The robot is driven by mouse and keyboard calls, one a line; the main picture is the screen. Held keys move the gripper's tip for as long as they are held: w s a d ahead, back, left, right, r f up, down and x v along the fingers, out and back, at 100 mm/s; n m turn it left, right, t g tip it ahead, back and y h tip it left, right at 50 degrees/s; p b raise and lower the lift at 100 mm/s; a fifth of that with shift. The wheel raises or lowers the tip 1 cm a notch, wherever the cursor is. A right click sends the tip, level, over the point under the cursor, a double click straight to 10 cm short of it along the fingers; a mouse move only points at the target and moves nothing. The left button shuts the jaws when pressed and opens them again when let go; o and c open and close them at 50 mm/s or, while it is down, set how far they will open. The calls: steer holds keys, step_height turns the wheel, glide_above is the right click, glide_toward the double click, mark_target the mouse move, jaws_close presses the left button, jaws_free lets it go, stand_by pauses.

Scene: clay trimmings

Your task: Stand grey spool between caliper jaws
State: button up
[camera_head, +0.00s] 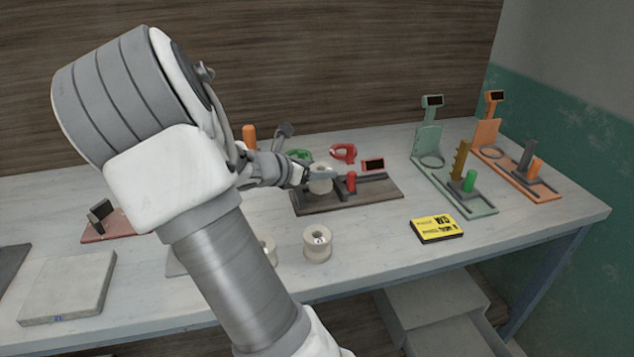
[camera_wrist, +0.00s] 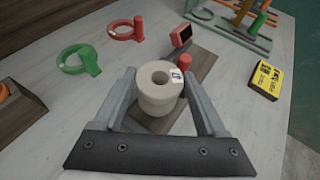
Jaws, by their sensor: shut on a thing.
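A pale grey spool (camera_wrist: 150,100) with a centre hole and a small label stands upright between my gripper's fingers (camera_wrist: 158,78) in the wrist view. The gripper is shut on its sides. In the head view the spool (camera_head: 321,183) is over the left part of a dark caliper board (camera_head: 385,197), beside a red knob (camera_head: 351,182) and a red-framed display (camera_head: 373,164). The board also shows under the spool in the wrist view (camera_wrist: 200,65). The jaws are mostly hidden by the spool and my fingers; I cannot tell whether the spool touches the board.
Another spool (camera_head: 317,244) stands at the front, with one partly hidden by my arm. A yellow box (camera_head: 436,229) lies right. Green (camera_head: 470,203) and orange (camera_head: 545,192) gauges stand farther right. A red ring (camera_head: 343,153) and green ring (camera_wrist: 78,60) lie behind.

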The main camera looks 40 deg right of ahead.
mark_target(313, 182)
steer(key=shift+f+b, duration=0.5)
steer(key=shift+f, duration=1.1)
steer(key=shift+f, duration=0.1)
steer(key=shift+f, duration=0.15)
steer(key=o, duration=1.6)
